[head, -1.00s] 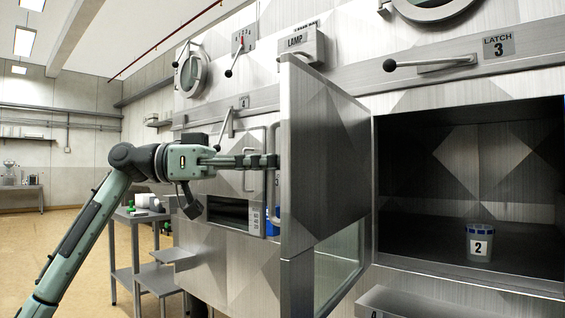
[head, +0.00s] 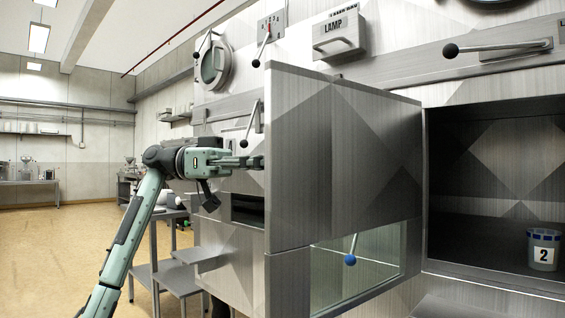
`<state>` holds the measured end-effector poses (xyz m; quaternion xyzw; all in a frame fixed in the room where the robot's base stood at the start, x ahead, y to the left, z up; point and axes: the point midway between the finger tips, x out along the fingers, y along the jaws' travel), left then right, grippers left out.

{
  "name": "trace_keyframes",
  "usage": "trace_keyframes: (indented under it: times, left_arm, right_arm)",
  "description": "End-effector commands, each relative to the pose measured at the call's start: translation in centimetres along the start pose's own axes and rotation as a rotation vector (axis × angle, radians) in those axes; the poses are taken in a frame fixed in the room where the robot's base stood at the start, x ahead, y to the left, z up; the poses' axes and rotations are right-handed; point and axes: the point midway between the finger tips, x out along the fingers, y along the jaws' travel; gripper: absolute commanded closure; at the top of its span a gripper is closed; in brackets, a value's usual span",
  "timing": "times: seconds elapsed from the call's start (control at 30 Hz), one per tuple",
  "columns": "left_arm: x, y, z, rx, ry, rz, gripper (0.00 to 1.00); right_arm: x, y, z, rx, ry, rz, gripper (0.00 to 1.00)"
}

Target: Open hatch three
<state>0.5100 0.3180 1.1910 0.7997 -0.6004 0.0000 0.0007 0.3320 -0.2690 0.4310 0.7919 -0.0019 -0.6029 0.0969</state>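The hatch door (head: 345,165) is a grey metal panel with a glass window in its lower part. It stands swung out from the open compartment (head: 480,235) on the right. My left gripper (head: 258,162) is at the door's free left edge, pointing right. Its fingertips end close to that edge; whether they touch it, or how far apart they are, I cannot tell. The door's handle is hidden. The latch lever (head: 490,47) with a black ball sits above the opening, its ball to the left. My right gripper is out of view.
A cup marked 2 (head: 543,250) with a blue rim stands inside the compartment. A blue-knobbed lever (head: 351,248) shows through the door's window. A lamp box (head: 339,34) is above the door. A metal side table (head: 170,268) stands behind my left arm. Open floor lies left.

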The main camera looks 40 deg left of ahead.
Motion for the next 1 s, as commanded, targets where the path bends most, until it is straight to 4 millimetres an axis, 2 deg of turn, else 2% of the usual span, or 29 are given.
trace_keyframes:
  times: [0.47, 0.5, 0.67, 1.0]
  left_arm:
    - [-0.17, 0.10, 0.17, 0.001, -0.007, 0.009, 1.00]
    - [-0.17, 0.10, 0.17, 0.001, -0.007, 0.009, 0.88]
    - [-0.16, 0.05, 0.12, 0.000, -0.005, 0.007, 0.70]
    - [-0.51, -0.03, 0.03, 0.000, -0.002, 0.005, 0.70]
  right_arm:
    - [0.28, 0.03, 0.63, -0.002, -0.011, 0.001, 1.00]
    - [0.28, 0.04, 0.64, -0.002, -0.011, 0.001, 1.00]
    - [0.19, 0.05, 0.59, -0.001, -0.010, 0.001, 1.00]
    - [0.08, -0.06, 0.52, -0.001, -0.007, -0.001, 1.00]
